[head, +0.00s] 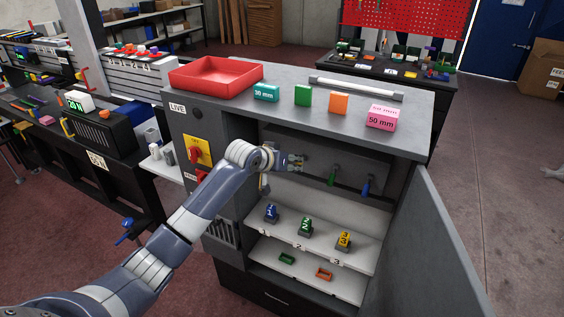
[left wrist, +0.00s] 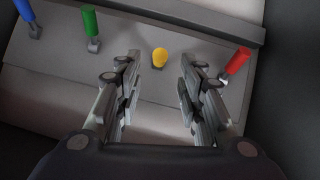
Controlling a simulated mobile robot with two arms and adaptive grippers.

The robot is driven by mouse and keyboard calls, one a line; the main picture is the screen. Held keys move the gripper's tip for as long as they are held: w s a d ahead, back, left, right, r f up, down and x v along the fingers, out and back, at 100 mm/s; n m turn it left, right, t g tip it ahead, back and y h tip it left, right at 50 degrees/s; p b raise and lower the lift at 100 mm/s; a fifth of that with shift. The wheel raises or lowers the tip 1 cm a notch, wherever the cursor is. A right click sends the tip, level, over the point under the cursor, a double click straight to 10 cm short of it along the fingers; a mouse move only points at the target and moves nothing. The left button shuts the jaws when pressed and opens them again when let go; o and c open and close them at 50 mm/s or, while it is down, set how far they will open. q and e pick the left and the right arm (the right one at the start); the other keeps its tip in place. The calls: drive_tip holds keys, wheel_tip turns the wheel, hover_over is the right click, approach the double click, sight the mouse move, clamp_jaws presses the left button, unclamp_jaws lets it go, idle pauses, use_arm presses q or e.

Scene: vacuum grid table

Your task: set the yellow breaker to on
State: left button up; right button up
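The yellow breaker (left wrist: 160,57) shows in the left wrist view as a short, rounded knob on a small grey base, its handle seen nearly end-on. My left gripper (left wrist: 158,95) is open and empty, its fingers on either side of the line to the yellow knob, with the knob just beyond the fingertips. No contact is visible. In the head view my left gripper (head: 294,162) reaches into the open cabinet, and I cannot make out the yellow breaker there. My right gripper is not in view.
Green (left wrist: 91,27) and blue (left wrist: 27,14) levers stand left of the yellow one; a red lever (left wrist: 236,64) is close to the right finger. The cabinet door (head: 430,250) stands open at right. Numbered blocks sit on the shelf below. A red tray (head: 215,75) is on top.

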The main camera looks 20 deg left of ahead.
use_arm(q)
drive_tip(key=shift+v, duration=2.5)
drive_tip(key=shift+c, duration=0.2)
drive_tip(key=shift+f, duration=0.2)
drive_tip(key=c, duration=0.4)
drive_tip(key=a+f+m+y+b, duration=0.1)
drive_tip(key=f+m+b, duration=0.1)
drive_tip(key=a+f+m+t+y+b, duration=0.1)
drive_tip(key=f+m+b, duration=0.2)
drive_tip(key=a+f+m+t+y+b, duration=0.1)
drive_tip(key=f+m+b, duration=0.1)
drive_tip(key=shift+w+a+f, duration=0.15)
drive_tip(key=shift+w+a, duration=0.1)
drive_tip(key=shift+w, duration=0.05)
clamp_jaws()
drive_tip(key=s+d+f+m+t+b, duration=0.3)
drive_tip(key=m+b, duration=0.4)
drive_tip(key=m, duration=0.7)
drive_tip(key=s+d+f+m+t+b, duration=0.1)
drive_tip(key=d+f+m+t+b, duration=0.4)
drive_tip(key=m, duration=0.8)
drive_tip(key=w+a+r+g+p, duration=0.1)
drive_tip(key=w+r, duration=0.3)
drive_tip(key=w, duration=0.6)
drive_tip(key=shift+w+a+r+m+h, duration=0.15)
drive_tip(key=shift+a+r+m+h, duration=0.2)
drive_tip(key=shift+a, duration=0.2)
